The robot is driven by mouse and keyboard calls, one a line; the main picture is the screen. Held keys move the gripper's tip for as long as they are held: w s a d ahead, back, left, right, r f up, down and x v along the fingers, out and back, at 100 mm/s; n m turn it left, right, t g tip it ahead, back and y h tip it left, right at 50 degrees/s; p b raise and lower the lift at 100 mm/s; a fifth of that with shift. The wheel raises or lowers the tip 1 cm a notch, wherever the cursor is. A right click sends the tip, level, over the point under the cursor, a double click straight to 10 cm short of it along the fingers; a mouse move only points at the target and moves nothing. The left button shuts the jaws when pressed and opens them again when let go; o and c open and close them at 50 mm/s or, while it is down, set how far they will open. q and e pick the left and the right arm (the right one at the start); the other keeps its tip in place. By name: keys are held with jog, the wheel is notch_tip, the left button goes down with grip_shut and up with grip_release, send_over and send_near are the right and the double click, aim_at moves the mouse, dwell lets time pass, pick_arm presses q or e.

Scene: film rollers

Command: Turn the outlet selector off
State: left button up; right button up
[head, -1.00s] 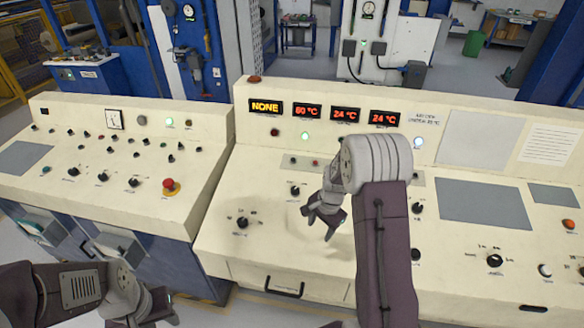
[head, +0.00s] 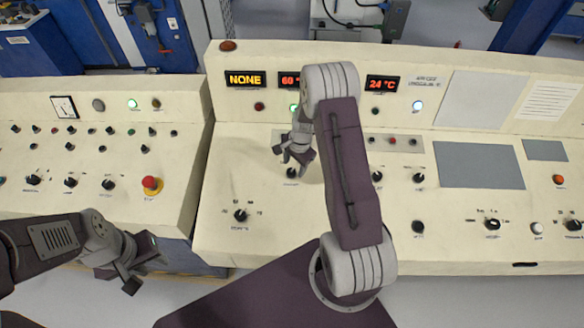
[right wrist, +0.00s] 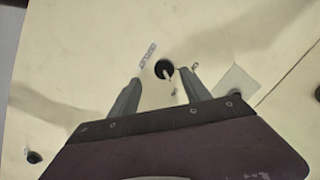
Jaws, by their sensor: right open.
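A small black rotary knob (head: 291,173) sits on the cream console's sloping top, just below my right gripper (head: 293,155). Another black knob (head: 240,215) with several position marks lies lower left. A display (head: 245,79) reads NONE. My left gripper (head: 120,278) hangs low at the left, apart from the controls; its opening is unclear.
A red stop button (head: 151,185) stands on the left console. More knobs (head: 419,179) and a dark knob (head: 492,224) are to the right. My right forearm covers part of the displays and panel. Grey blank plates (head: 478,165) lie at the right.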

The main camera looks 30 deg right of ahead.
aim_at(291, 171)
jog(key=f, duration=0.1)
jog(key=w+f, duration=0.1)
jog(key=f, duration=0.1)
jog(key=w+f, duration=0.1)
jog(key=shift+f, duration=0.3)
jog(key=shift+s+a+r, duration=0.1)
jog(key=shift+s, duration=0.3)
jog(key=shift+w, duration=0.2)
grip_shut()
pick_arm(q)
jog(key=shift+w+r, duration=0.25)
jog(key=shift+w, duration=0.25)
pick_arm(e)
jog(key=shift+n, duration=1.3)
jog(key=n, duration=0.1)
jog(key=n+g+b, duration=0.1)
jog(key=n, duration=0.1)
jog(key=shift+w+f+n, duration=0.1)
jog(key=shift+f+n, duration=0.1)
jog(key=shift+n, duration=0.1)
pick_arm(q)
notch_tip(291, 171, down, 3)
jog(key=shift+f+b, duration=0.1)
jog(key=shift+b, duration=0.75)
pick_arm(e)
jog(key=n+h, duration=0.1)
jog(key=n, duration=0.4)
jog(key=shift+a+r, duration=0.1)
jog(key=shift+a, duration=0.05)
jog(key=shift+n, duration=0.4)
